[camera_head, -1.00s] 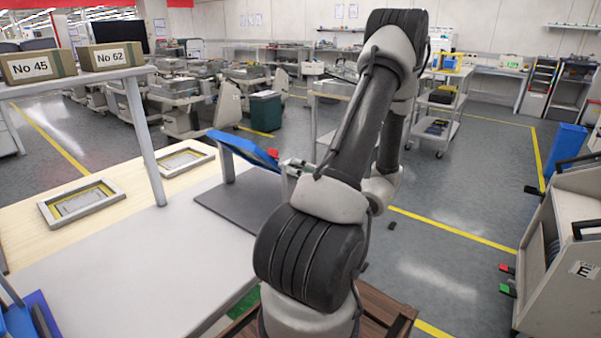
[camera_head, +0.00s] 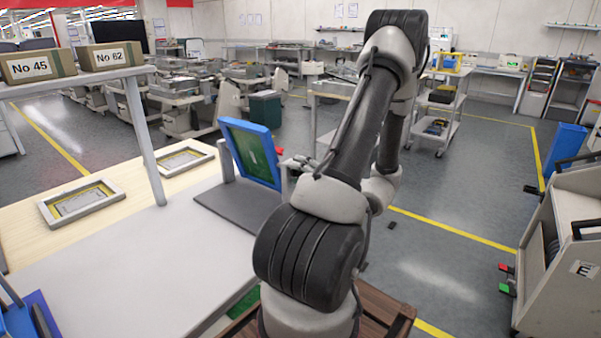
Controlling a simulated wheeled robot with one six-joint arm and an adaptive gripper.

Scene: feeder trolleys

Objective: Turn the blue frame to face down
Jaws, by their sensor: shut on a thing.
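The blue frame (camera_head: 232,150) stands steeply tilted above a dark grey plate (camera_head: 237,206) on the white table. A green board (camera_head: 254,154) shows inside the frame, on the side toward the camera. A grey post (camera_head: 227,165) stands at the frame's left side. My gripper (camera_head: 284,163) is at the frame's right edge and is shut on it. My arm hides part of the gripper and the fingertips are small in the picture.
Two light frames (camera_head: 82,203) lie on the wooden table part at left. A trolley (camera_head: 568,240) stands at far right. The white table top (camera_head: 130,270) in front is mostly clear.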

